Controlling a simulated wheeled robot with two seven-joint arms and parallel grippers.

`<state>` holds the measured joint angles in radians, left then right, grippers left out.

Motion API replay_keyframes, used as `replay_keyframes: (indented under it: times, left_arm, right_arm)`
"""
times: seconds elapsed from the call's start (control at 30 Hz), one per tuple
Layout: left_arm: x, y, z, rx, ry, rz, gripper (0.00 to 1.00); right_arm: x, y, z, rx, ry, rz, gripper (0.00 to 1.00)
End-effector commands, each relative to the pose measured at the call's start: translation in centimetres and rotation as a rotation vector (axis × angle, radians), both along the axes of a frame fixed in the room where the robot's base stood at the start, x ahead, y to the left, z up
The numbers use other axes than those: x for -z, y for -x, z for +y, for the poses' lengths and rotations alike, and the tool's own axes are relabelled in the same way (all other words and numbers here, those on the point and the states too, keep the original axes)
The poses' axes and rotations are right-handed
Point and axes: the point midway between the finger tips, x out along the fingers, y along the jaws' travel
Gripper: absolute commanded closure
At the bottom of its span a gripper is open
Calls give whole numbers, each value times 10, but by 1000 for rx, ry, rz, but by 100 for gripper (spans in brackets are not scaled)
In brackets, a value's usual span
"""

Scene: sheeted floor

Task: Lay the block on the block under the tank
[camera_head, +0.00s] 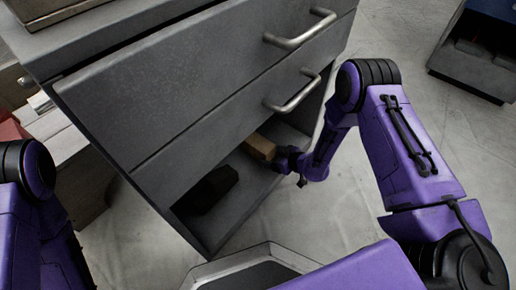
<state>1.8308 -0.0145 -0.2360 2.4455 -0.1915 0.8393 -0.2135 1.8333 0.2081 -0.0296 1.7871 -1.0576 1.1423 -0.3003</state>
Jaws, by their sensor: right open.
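A tan block (260,147) is in the open lower compartment of the grey cabinet, near its right side. A dark block (207,190) lies on the compartment floor, lower and to the left. My right gripper (280,158) reaches in from the right and is open at the near end of the tan block. Its fingers are small and dark here, so I cannot tell whether they touch the block or lie around it. My left arm shows at the left edge, but its gripper is out of view. I cannot make out a tank.
The grey cabinet (180,85) has two drawers with metal handles above the open compartment. Boxes and a red thing (12,128) stand at the left. A dark open-fronted unit (475,65) stands at the upper right. The sheeted floor between it and the cabinet is clear.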

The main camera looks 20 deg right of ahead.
Motion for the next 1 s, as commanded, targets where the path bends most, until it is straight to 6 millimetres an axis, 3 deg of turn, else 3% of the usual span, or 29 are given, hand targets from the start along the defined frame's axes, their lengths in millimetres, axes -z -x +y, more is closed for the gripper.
replay_keyframes:
  times: [0.07, 0.17, 0.2, 0.37, 1.0]
  left_arm:
    - [0, 0, 0, 0, 0, 0, 57]
    - [0, 0, 0, 0, 0, 1, 57]
    - [0, 0, 0, 0, 0, 1, 57]
    - [-2, 0, 0, 0, 1, 1, 57]
    - [-47, 0, 0, 0, 1, 2, 57]
  right_arm:
    - [0, 0, 0, 0, 0, 0, 25]
    - [0, 0, 0, 0, 0, 0, 57]
    - [0, 0, 0, 0, 0, 0, 64]
    - [-3, 0, 0, 0, -1, -1, 64]
    - [-49, 0, 0, 0, -1, -1, 64]
